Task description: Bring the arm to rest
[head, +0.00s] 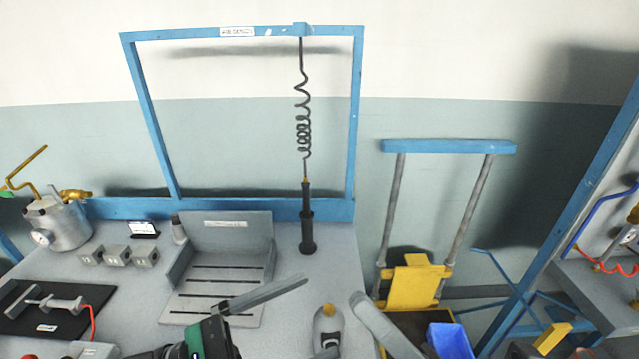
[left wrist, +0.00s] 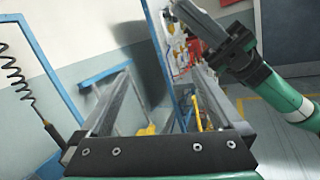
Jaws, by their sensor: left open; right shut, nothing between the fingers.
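My left gripper (head: 300,284) comes in at the bottom of the head view, with a green and black wrist and long grey fingers reaching up and to the right over the bench. In the left wrist view its two fingers (left wrist: 158,90) stand wide apart, with nothing between them. My right gripper (left wrist: 180,12) shows at the top of the left wrist view, on a green and black arm coming in from the right. It is shut and empty. A black blower tool (head: 307,225) hangs upright on a coiled hose, clear of the left fingers.
A slotted grey fixture (head: 215,285) is on the bench behind the left gripper. Grey blocks (head: 117,256), a metal pot (head: 62,222) and a black board (head: 55,312) lie left. A blue bin (head: 450,341) and yellow stand (head: 415,284) are right. A blue frame (head: 150,120) rises behind.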

